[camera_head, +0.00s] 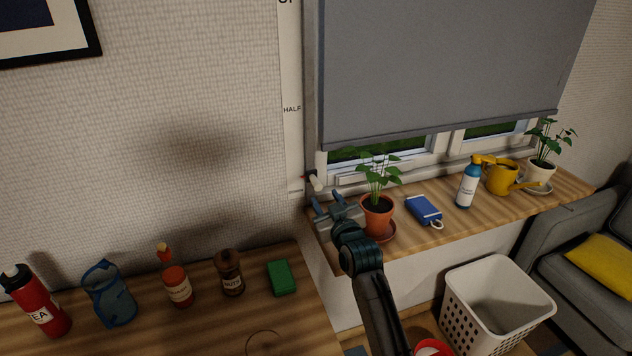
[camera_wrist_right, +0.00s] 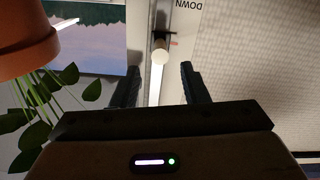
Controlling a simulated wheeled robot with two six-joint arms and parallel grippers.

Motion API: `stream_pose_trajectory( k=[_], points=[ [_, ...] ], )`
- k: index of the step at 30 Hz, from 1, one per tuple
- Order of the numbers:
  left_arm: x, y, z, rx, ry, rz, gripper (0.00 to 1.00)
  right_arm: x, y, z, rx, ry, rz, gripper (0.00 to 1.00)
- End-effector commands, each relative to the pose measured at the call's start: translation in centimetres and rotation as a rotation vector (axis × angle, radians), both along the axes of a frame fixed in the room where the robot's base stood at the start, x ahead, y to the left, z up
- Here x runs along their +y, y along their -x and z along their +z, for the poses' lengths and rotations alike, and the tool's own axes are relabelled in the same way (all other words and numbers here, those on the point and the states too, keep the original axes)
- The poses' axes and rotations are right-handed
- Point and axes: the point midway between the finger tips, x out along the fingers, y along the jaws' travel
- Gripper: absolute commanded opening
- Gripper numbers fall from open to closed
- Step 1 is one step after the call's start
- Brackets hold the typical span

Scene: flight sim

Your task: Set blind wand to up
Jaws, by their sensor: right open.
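The grey blind (camera_head: 450,70) hangs over most of the window, its lower edge a little above the sill. A pale label strip (camera_head: 291,140) beside the window reads HALF midway, with a partly cut-off word at the top. The wand's pale knob (camera_head: 314,182) is low beside the strip. In the right wrist view the knob (camera_wrist_right: 160,54) is near the upside-down word DOWN, with a small red mark beside it. My right gripper (camera_head: 326,198) is open just below the knob. In its wrist view the fingers (camera_wrist_right: 158,82) straddle the wand line, with the knob beyond the tips. My left gripper is out of view.
A potted plant (camera_head: 377,215) stands close to the right of my right gripper; its pot (camera_wrist_right: 25,40) also shows in the wrist view. A blue item (camera_head: 424,210), spray bottle (camera_head: 467,184) and yellow watering can (camera_head: 502,178) are farther along the sill. A white basket (camera_head: 497,305) stands below.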

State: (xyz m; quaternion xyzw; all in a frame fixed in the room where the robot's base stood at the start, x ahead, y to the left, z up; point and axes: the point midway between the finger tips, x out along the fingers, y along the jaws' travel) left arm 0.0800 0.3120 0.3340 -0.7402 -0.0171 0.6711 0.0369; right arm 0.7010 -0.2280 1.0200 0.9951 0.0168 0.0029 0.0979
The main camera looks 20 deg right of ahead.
Motion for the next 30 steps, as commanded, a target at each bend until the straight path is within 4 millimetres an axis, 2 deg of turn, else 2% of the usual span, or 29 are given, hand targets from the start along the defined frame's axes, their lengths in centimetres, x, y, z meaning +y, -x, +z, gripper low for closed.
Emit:
stream_pose_trajectory(
  k=[1, 5, 8, 12, 17, 25, 26, 30],
  points=[
    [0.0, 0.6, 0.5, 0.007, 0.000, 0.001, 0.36, 0.0, -1.1, 0.3, 0.001, 0.000, 0.000, 0.41],
    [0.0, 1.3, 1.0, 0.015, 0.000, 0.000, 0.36, 0.1, -3.6, 0.3, 0.000, -0.001, 0.000, 0.41],
    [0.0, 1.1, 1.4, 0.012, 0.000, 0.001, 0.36, 0.2, -5.1, 0.3, 0.001, -0.001, 0.000, 0.41],
    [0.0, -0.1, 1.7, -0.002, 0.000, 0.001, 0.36, 0.2, -6.6, 0.1, 0.001, 0.000, 0.001, 0.41],
    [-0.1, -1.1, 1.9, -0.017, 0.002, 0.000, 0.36, 0.3, -7.4, 0.1, 0.000, 0.000, 0.000, 0.41],
    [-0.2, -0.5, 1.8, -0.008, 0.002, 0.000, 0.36, 0.3, -7.5, 0.0, 0.001, 0.000, 0.000, 0.41],
    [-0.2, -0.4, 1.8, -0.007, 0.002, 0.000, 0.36, 0.3, -7.5, 0.0, 0.001, 0.000, 0.000, 0.37],
    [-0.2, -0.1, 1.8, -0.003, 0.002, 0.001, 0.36, 0.3, -7.5, 0.0, 0.001, 0.000, 0.000, 0.09]
  ],
)
